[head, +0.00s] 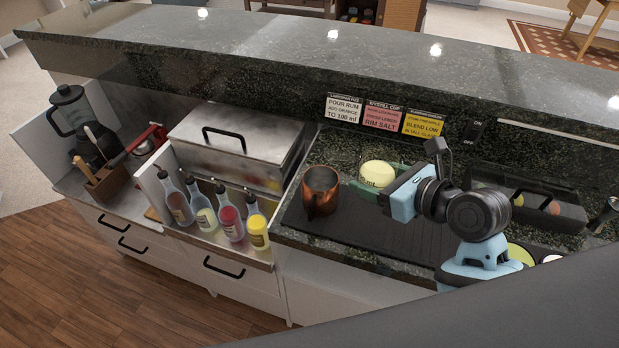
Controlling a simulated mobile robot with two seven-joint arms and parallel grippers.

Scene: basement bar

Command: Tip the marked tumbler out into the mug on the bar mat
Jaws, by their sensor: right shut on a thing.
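The copper mug (320,191) stands upright on the black bar mat (376,236), its handle towards the front left. My right gripper (370,189) is shut on the marked tumbler (377,174), just right of the mug and apart from it. The tumbler shows pale yellow contents and part of a printed "ml" mark. Its lower part is hidden by the gripper, so I cannot tell whether it touches the mat. It looks close to upright. My left gripper is out of view.
Several squeeze bottles (230,222) stand left of the mat, in front of a steel lidded box (238,143). Three signs (383,115) hang on the wall behind. A dark lidded caddy (530,200) sits right of my right arm. The mat's front middle is clear.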

